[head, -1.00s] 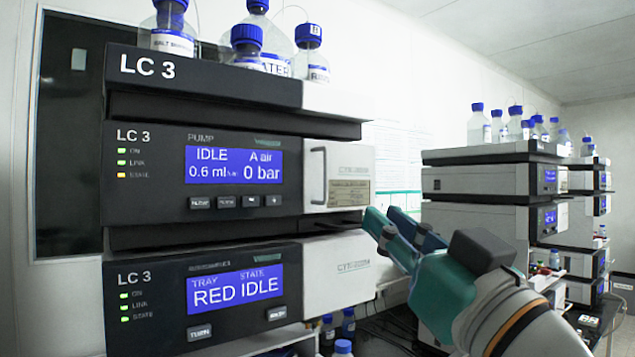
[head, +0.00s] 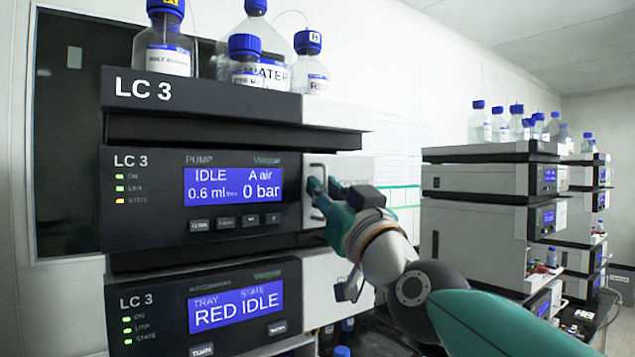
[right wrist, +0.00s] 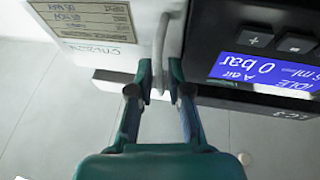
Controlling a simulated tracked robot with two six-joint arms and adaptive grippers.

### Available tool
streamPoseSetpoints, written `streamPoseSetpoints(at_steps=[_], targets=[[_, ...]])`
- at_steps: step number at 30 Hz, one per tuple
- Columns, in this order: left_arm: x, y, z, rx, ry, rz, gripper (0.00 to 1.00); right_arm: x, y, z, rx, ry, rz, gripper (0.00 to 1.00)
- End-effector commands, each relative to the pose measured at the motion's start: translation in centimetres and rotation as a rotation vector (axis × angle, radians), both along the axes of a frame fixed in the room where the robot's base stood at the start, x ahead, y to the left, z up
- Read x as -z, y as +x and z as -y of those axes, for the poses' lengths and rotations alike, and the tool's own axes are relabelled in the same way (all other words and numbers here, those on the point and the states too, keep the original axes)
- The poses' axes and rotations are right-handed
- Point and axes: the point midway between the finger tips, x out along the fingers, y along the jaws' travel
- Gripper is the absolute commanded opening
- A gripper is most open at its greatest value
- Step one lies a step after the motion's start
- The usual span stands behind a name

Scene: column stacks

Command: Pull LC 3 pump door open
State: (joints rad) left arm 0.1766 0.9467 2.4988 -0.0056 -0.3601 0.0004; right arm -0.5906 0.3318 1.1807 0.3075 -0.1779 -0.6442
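The LC 3 pump (head: 150,215) is a dark-fronted module with a lit blue display reading IDLE and 0 bar. Its white door (head: 352,168), at the right of the display, looks closed. The door's grey bar handle (head: 318,168) is partly hidden by my right gripper (head: 318,188). In the right wrist view the handle (right wrist: 161,45) runs between the two teal fingers of the right gripper (right wrist: 160,76), one on each side. Gaps show between the fingers and the bar, so the gripper looks open around it. My left gripper is not in view.
Blue-capped bottles (head: 265,70) stand on the top module (head: 225,85) above the pump. The module (head: 155,310) reading RED IDLE sits below. More instrument stacks (head: 480,190) stand at the right. A printed sheet (head: 400,160) hangs on the wall behind.

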Motion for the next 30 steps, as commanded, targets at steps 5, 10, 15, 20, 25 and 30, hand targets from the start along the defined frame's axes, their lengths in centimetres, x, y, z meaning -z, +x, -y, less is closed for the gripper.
streamPoseSetpoints(at_steps=[5, 10, 15, 20, 25, 30], targets=[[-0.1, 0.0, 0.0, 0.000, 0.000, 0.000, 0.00, 0.0, 0.2, -0.1, 0.000, 0.000, 0.000, 0.17], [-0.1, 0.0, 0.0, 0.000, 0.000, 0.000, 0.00, 0.0, 0.2, -0.1, 0.000, 0.000, 0.000, 0.11], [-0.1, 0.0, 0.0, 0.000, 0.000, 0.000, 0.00, 0.0, 0.2, -0.1, 0.000, 0.000, 0.000, 0.00], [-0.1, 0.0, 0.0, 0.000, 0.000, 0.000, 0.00, 0.0, 0.1, -0.1, -0.001, 0.000, 0.000, 0.00], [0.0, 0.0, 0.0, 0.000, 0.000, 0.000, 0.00, 0.0, 0.1, -0.8, -0.003, 0.000, 0.000, 0.00], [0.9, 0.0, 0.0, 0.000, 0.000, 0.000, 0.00, 0.2, 0.1, 0.2, -0.010, 0.001, -0.001, 0.00]])
